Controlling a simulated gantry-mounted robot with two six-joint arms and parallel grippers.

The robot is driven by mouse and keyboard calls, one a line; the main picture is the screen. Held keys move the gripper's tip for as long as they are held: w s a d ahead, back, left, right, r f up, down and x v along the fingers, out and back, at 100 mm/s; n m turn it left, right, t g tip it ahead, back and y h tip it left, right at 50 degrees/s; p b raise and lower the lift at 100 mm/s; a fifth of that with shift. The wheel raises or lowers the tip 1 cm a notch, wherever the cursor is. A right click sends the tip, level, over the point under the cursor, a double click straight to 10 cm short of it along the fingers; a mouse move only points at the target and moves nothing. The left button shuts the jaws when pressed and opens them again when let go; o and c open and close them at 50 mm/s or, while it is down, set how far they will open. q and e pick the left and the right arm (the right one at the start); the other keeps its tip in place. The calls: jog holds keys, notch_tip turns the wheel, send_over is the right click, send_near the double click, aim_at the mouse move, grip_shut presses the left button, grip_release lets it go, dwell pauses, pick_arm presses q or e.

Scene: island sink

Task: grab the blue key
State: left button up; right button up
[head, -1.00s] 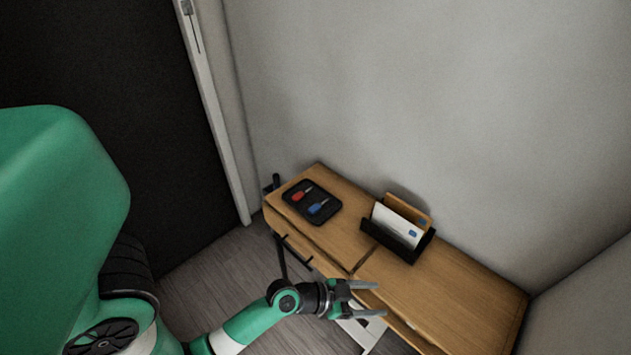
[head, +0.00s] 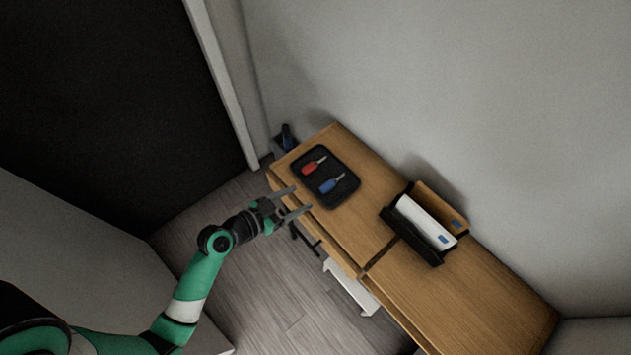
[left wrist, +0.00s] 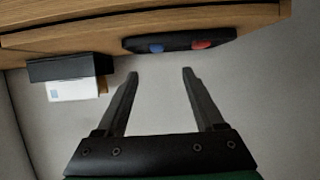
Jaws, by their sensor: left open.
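The blue key (head: 331,184) lies in a black tray (head: 349,196) at the far left end of the wooden console table. A red key (head: 314,166) lies beside it in the same tray. In the left wrist view the blue key (left wrist: 156,48) and red key (left wrist: 202,44) show as small patches on the tray (left wrist: 180,36). My left gripper (head: 300,199) is open and empty, near the table's front edge and short of the tray. Its two fingers (left wrist: 158,72) point toward the table in the wrist view. My right gripper is not in view.
The wooden table (head: 470,290) stands against the wall. A black letter holder (head: 418,232) with white and brown envelopes stands right of the tray. A dark bin-like object (head: 285,142) is beyond the table's left end. A white object (head: 350,287) is below the table's front.

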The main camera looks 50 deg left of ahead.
aim_at(327, 186)
pick_arm(q)
jog(key=b+x, duration=0.1)
jog(key=x, duration=0.5)
jog(key=shift+d, duration=0.1)
jog(key=x, duration=0.2)
jog(key=b+x, duration=0.1)
jog(key=x, duration=0.1)
jog(key=shift+d+f+b, duration=0.2)
jog(key=shift+f+b, duration=0.1)
jog(key=shift+w+f, duration=0.1)
jog(key=shift+w, duration=0.4)
jog(key=shift+s, duration=0.1)
jog(key=shift+c, duration=0.3)
grip_shut()
